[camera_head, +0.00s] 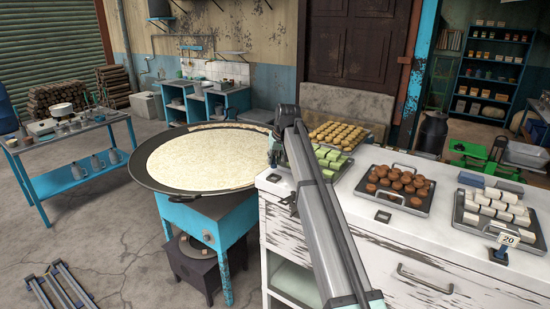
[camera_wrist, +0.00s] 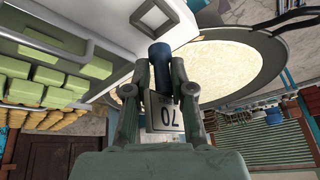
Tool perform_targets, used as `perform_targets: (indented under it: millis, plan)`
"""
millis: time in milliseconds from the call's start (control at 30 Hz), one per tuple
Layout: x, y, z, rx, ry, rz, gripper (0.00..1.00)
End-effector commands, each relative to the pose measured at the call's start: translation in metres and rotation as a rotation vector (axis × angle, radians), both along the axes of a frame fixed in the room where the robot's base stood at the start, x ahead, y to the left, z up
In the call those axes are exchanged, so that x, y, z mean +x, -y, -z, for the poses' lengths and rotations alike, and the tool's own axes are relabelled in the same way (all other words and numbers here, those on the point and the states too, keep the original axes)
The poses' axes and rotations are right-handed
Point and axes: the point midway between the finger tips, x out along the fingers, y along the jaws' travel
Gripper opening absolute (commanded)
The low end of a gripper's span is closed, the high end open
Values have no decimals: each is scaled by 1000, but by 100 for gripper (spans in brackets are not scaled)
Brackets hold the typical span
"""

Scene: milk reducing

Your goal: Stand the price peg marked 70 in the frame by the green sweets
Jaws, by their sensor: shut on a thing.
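My gripper (camera_wrist: 160,72) is shut on the price peg (camera_wrist: 165,116), which has a dark blue shaft and a pale plate marked 70, upside down in the wrist view. The small square frame (camera_wrist: 157,12) on the white counter lies just past the peg's blue end, apart from it in that view. In the head view, this frame (camera_head: 274,178) is at the counter's left edge, beside the tray of green sweets (camera_head: 330,160). The green sweets also show in the wrist view (camera_wrist: 50,75). My arm hides most of the gripper and the peg in the head view.
A tray of brown sweets (camera_head: 399,184) has an empty frame (camera_head: 383,216) in front. White sweets (camera_head: 497,207) have a peg marked 20 (camera_head: 508,239) standing by them. Yellowish sweets (camera_head: 338,135) are behind the green ones. A wide pan (camera_head: 200,158) stands close left of the counter.

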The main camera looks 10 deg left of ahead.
Motion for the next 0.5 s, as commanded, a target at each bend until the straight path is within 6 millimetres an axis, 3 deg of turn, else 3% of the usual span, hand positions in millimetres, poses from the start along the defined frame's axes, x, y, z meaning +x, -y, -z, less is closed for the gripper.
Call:
perform_targets:
  millis: [500]
  plan:
    - [0,0,39,0,0,0,0]
